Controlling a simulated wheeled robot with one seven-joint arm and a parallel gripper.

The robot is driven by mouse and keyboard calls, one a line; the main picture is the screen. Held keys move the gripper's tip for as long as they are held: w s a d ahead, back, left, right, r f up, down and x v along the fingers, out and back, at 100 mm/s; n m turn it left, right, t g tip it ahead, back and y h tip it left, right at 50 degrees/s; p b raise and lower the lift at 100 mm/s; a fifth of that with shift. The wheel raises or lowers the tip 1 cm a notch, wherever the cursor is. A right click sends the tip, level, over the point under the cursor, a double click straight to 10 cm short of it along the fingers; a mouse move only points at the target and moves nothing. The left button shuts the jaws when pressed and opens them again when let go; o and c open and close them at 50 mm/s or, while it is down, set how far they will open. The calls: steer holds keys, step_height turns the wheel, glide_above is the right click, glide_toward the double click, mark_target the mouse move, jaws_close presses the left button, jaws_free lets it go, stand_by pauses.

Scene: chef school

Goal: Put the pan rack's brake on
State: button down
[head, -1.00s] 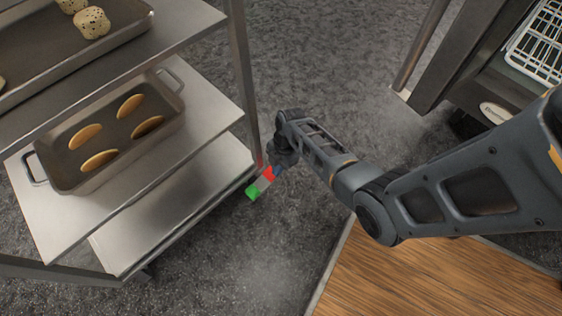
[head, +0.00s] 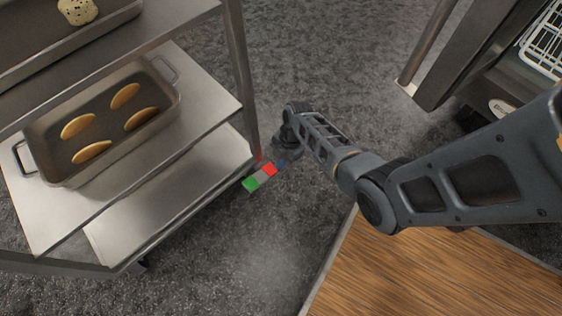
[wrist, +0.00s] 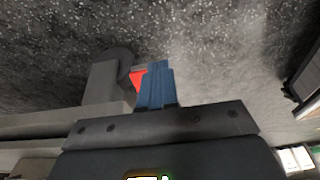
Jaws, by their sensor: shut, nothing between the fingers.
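The pan rack (head: 205,157) stands at the left in the head view, a steel frame with several shelves. A small red, grey and green pedal (head: 260,177) sticks out low by its near right corner post, the red end nearer my arm. My gripper (head: 282,163) is low beside that red end, its blue fingers shut and empty. In the wrist view the shut blue fingers (wrist: 155,86) stand right beside a red piece (wrist: 137,77), overlapping its edge. I cannot tell whether they touch it. The caster behind is mostly hidden.
A deep baking pan (head: 165,113) with several oval buns sits on a rack shelf. A wooden worktop (head: 430,280) is at the lower right, under my arm. A dark steel unit (head: 445,62) is at the upper right. Grey floor (head: 330,50) lies open between.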

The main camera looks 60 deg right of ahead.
steer(key=p+v, duration=0.3)
steer(key=v, duration=0.4)
steer(key=shift+d+r+p, duration=0.2)
steer(key=shift+r+p, duration=0.15)
steer(key=shift+p, duration=0.05)
steer(key=s+a+r+m+t+h, duration=0.45)
steer(key=s+a+m, duration=0.25)
steer(key=s+a, duration=0.4)
steer(key=s+a+r+m+t, duration=0.25)
steer(key=s+r+t, duration=0.2)
steer(key=r, duration=0.55)
steer(key=s+a+r+m+t+p, duration=0.1)
steer(key=s+r+p, duration=0.1)
steer(key=r+p, duration=0.7)
steer(key=s+a+r+m+t+p, duration=0.1)
steer(key=r+p, duration=0.8)
steer(key=r, duration=1.6)
steer(key=s+a+r+m+t+y+p, duration=0.1)
steer(key=r+p, duration=0.8)
steer(key=r, duration=0.9)
steer(key=shift+s+a+m+t, duration=0.55)
steer(key=shift+s+m+t, duration=0.4)
steer(key=shift+m, duration=0.2)
